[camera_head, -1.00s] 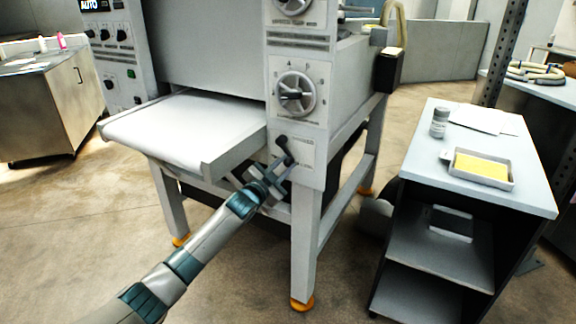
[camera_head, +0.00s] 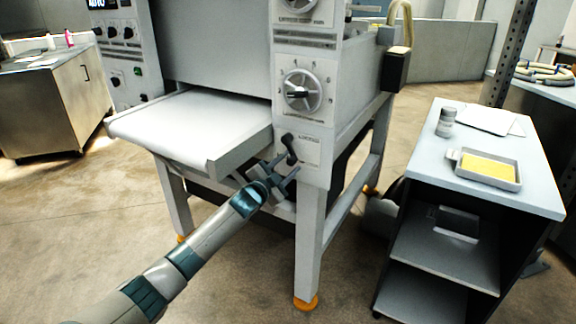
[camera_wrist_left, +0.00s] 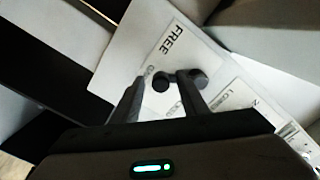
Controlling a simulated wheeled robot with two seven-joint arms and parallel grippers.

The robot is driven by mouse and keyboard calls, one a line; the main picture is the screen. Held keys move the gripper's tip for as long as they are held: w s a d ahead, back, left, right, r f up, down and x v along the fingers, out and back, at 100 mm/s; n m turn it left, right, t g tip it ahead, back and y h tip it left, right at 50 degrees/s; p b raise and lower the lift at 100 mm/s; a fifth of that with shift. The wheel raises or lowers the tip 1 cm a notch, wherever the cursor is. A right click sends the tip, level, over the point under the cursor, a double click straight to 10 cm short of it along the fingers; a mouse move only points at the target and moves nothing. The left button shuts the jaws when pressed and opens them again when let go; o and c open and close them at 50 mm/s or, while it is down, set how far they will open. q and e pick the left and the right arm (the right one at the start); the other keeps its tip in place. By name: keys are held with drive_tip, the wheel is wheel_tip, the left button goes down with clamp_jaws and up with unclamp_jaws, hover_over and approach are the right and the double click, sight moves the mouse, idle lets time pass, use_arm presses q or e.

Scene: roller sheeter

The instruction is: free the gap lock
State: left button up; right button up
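The gap lock is a small black lever (camera_head: 290,150) on a pale label plate (camera_head: 309,149) on the front of the sheeter, below the dial. In the head view the lever hangs down, slightly tilted. My left gripper (camera_head: 285,168) is open just below and in front of the lever. One lever end shows between the fingers (camera_wrist_left: 160,80); the right finger partly covers the lever. Contact cannot be told. My right gripper is out of view.
The white sheeter table (camera_head: 195,125) juts out above and left of my left arm. The sheeter's leg (camera_head: 309,240) stands to the right of the gripper. A cart (camera_head: 430,170) with a yellow-filled tray (camera_head: 487,169) and a jar (camera_head: 446,122) stands at right.

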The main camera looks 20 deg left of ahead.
use_arm(q)
drive_tip(key=shift+s, duration=0.15)
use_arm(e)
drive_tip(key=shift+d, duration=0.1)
use_arm(q)
drive_tip(key=s+a+b, duration=0.1)
drive_tip(key=s+a, duration=0.2)
drive_tip(key=s, duration=1.3)
drive_tip(key=shift+s+a, duration=0.15)
drive_tip(key=shift+s, duration=0.25)
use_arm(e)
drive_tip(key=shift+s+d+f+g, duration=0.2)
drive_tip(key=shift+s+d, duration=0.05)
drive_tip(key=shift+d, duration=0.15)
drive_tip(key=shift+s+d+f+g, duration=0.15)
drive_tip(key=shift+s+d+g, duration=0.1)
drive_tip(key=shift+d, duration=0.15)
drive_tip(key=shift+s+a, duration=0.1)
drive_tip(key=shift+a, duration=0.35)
